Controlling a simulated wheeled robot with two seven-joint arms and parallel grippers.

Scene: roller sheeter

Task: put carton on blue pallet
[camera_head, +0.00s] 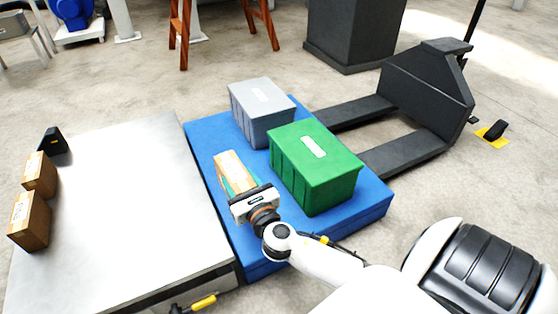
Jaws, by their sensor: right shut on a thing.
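A brown carton (230,166) with a white label and a teal stripe is at the left part of the blue pallet (207,142). My right gripper (248,192) is shut on the carton's near end, and the gripper body hides that end. The carton appears to be over the pallet's surface, beside the green crate; whether it rests on the pallet I cannot tell. My left gripper is not in view.
A green crate (318,172) and a grey crate (262,112) stand on the pallet. Two more cartons (30,222) (40,174) sit at the left edge of the metal table (130,220). A dark pallet jack (425,95) stands at the right.

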